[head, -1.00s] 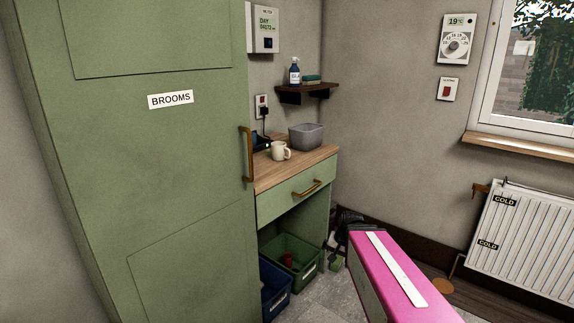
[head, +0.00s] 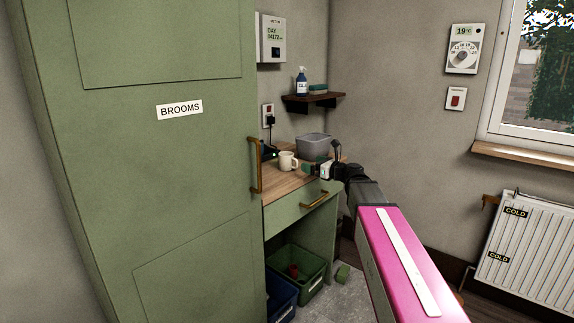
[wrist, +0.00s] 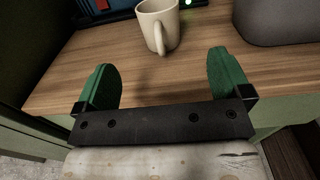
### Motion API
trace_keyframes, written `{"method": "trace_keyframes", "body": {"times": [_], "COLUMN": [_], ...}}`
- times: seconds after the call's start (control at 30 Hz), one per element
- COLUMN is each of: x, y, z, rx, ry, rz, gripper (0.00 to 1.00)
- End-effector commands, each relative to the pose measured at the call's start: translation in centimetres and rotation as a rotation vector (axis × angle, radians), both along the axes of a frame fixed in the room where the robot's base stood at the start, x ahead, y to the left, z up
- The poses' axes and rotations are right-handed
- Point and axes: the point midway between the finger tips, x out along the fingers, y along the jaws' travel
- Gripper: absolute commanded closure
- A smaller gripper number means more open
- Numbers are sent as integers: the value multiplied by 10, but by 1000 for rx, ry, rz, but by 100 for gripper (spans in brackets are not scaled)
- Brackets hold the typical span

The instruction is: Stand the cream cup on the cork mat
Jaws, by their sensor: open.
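The cream cup (head: 288,161) stands upright on the wooden counter (head: 284,183), left of a grey bin. In the wrist view the cup (wrist: 157,24) is just beyond the fingertips, with its handle turned towards me. My gripper (wrist: 164,66) is open and empty, its two green fingers apart over the counter. In the head view my gripper (head: 309,169) is at the counter's right part, to the right of the cup and apart from it. I cannot make out a cork mat in the current views.
The grey bin (head: 314,146) stands right behind my gripper. A dark device (head: 268,152) with a small green light is behind the cup. The tall green broom cupboard (head: 170,180) bounds the counter on the left. A shelf (head: 312,101) hangs above.

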Motion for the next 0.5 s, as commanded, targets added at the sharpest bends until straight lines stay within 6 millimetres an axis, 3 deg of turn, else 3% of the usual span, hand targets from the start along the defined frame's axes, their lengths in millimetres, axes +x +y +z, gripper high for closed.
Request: {"method": "trace_keyframes", "body": {"times": [0.5], "x": [35], "y": [44], "z": [2], "rx": [11], "ry": [5], "rz": [-1], "gripper": [4]}}
